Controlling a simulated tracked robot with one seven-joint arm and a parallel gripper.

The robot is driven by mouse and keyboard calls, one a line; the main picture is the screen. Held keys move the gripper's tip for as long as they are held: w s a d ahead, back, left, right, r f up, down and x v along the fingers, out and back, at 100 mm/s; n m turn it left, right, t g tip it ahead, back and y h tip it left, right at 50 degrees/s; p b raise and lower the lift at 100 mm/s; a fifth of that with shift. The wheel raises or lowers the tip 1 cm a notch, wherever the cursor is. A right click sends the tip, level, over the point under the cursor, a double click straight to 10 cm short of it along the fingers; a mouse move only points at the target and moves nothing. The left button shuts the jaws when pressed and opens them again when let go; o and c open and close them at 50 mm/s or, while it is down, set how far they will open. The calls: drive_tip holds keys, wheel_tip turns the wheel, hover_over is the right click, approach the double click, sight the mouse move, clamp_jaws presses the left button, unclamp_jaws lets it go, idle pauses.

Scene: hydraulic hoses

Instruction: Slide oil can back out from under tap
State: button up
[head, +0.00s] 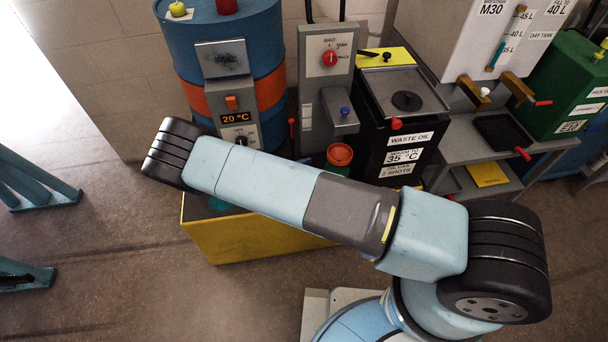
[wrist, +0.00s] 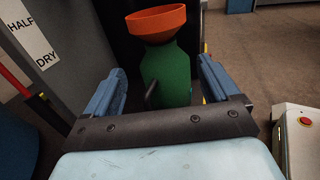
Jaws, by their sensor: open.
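The oil can (wrist: 167,78) is green with a wide orange funnel top (wrist: 157,23). In the wrist view it stands upright between the blue fingers of my open gripper (wrist: 160,72), with a gap visible at the left finger. A dark handle or spout shows on its left side. In the head view the oil can (head: 339,168) stands just below the grey tap post (head: 328,85) with its red knob and blue button. My arm hides the can's lower part and my gripper in the head view.
A blue drum (head: 200,60) with an orange heater band is at left. The black waste oil bin (head: 405,130) stands close to the can's right. A yellow-sided tray (head: 250,240) is below my arm. Open floor lies at left.

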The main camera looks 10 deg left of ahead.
drive_tip(key=x, duration=1.1)
drive_tip(key=shift+d, duration=0.15)
drive_tip(key=c, duration=1.2)
drive_tip(key=shift+c, duration=0.2)
